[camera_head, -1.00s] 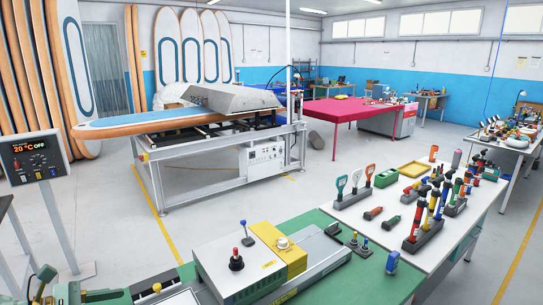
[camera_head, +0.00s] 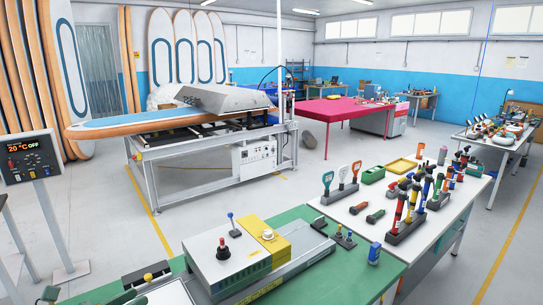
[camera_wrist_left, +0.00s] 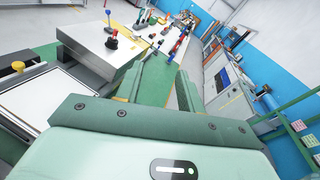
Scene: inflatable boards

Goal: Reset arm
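My left gripper (camera_wrist_left: 168,76) shows in the left wrist view. Its two grey-green fingers stand apart with nothing between them. They are above the green bench top, to the right of the grey control box (camera_wrist_left: 105,48) with a red knob and a blue lever. In the head view the same control box (camera_head: 222,272) stands on the green bench at the bottom. I cannot make out the left fingers clearly in the head view. My right gripper is in neither view.
A white tool table (camera_head: 345,212) with racked hand tools adjoins the green bench (camera_head: 350,268). A board press (camera_head: 225,100) holds a blue-and-wood board (camera_head: 150,121) behind. A display panel (camera_head: 28,158) stands at left. Open floor (camera_head: 305,165) lies between the press and tool table.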

